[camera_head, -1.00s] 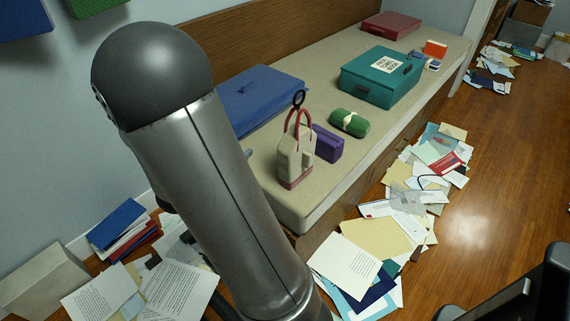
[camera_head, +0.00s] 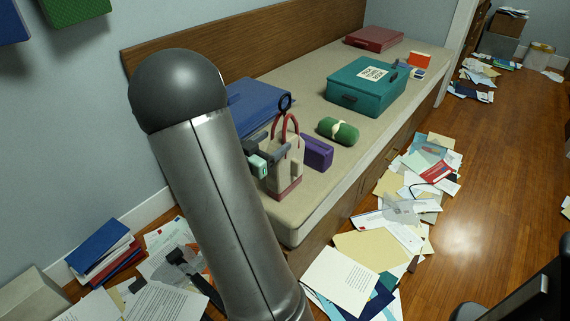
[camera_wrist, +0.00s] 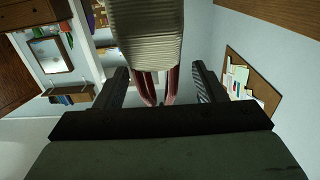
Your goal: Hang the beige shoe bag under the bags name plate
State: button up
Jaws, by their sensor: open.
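The beige shoe bag (camera_head: 284,168) has red handles, a red base band and a dark ring at its top. It stands upright on the near end of the beige bench top (camera_head: 330,205). My gripper (camera_head: 262,158) is at the left side of the bag in the head view, partly hidden by my arm. In the wrist view my gripper (camera_wrist: 162,80) is open, with one finger on each side of the red handles. The bag's ribbed beige body (camera_wrist: 148,38) lies beyond them. I cannot tell whether the fingers touch it. No bags name plate is readable.
A purple case (camera_head: 317,152) and a green roll (camera_head: 338,131) are close right of the bag. A blue folder (camera_head: 258,100) lies behind it, and a teal box (camera_head: 367,88) farther along. Papers (camera_head: 345,275) litter the floor. Blue and green items hang on the wall at upper left.

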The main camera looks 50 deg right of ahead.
aim_at(279, 138)
jog(key=d, duration=0.1)
jog(key=d+b, duration=0.1)
jog(key=d, duration=0.3)
jog(key=shift+s+d+r, duration=0.1)
jog(key=shift+s, duration=0.25)
grip_shut()
